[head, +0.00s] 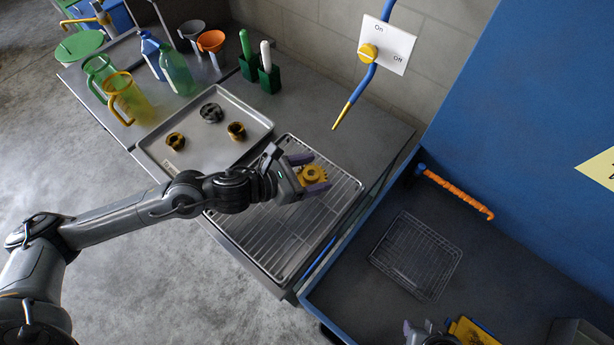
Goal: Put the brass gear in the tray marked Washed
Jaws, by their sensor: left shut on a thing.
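My left gripper (309,173) is shut on the yellow brass gear (314,174), with one purple-grey finger on each side of it. It holds the gear over the wire rack (273,238); I cannot tell how high. A shallow metal tray (222,104) to the left holds two small brass-coloured parts (175,141) (236,131) and a dark grey gear (211,113). I cannot read a Washed marking on any tray. A grey piece at the bottom edge (428,335) may be my right gripper; it is cut off and its fingers are unclear.
A blue-rimmed basin (340,232) with a wire basket (416,256) lies to the right. A blue hose with a yellow nozzle (343,115) hangs above the counter. Jugs (128,100), bottles (177,72) and green brush holders (268,79) stand at the back left.

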